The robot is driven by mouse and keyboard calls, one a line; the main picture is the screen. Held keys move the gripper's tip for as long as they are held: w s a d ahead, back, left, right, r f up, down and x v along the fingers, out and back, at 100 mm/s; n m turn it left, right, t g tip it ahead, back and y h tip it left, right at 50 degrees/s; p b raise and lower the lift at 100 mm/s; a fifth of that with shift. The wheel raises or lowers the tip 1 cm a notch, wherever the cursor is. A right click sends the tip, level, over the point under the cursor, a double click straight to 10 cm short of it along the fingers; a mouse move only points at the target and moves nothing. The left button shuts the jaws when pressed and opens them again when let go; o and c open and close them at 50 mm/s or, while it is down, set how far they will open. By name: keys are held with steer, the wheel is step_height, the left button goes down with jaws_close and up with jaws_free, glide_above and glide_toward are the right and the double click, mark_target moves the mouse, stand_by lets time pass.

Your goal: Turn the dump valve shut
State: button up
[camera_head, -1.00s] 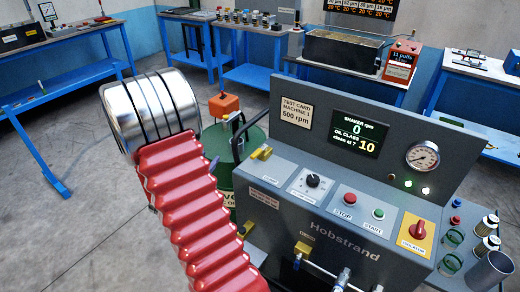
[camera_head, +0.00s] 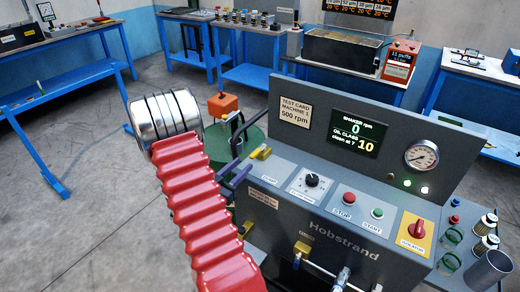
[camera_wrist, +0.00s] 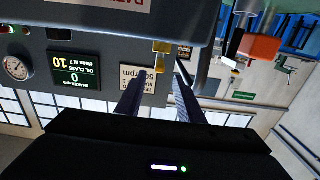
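The grey Hobstrand machine (camera_head: 345,228) stands at the right in the head view. A small brass-yellow fitting (camera_head: 303,249) with a pipe sits on its front face; its tag is too small to read, so I cannot tell if it is the dump valve. Another yellow handle (camera_head: 261,152) is at the panel's left end. It seems to be the yellow piece (camera_wrist: 161,52) in the wrist view. My gripper (camera_head: 245,150) is beside that handle, left of the panel. In the wrist view my gripper (camera_wrist: 160,80) has its two dark fingers apart, with nothing between them.
A green drum (camera_head: 217,147) and an orange box (camera_head: 223,103) are behind my gripper. The panel has a knob (camera_head: 312,180), stop button (camera_head: 349,198), start button (camera_head: 377,212) and red isolator (camera_head: 417,229). Glass jars (camera_head: 449,263) stand at the right.

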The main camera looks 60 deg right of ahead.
mark_target(260, 149)
steer(key=d, duration=0.4)
steer(key=s+d, duration=0.1)
steer(key=d, duration=0.3)
steer(key=s+d, duration=0.1)
steer(key=d, duration=0.4)
steer(key=shift+c, duration=0.3)
jaws_close()
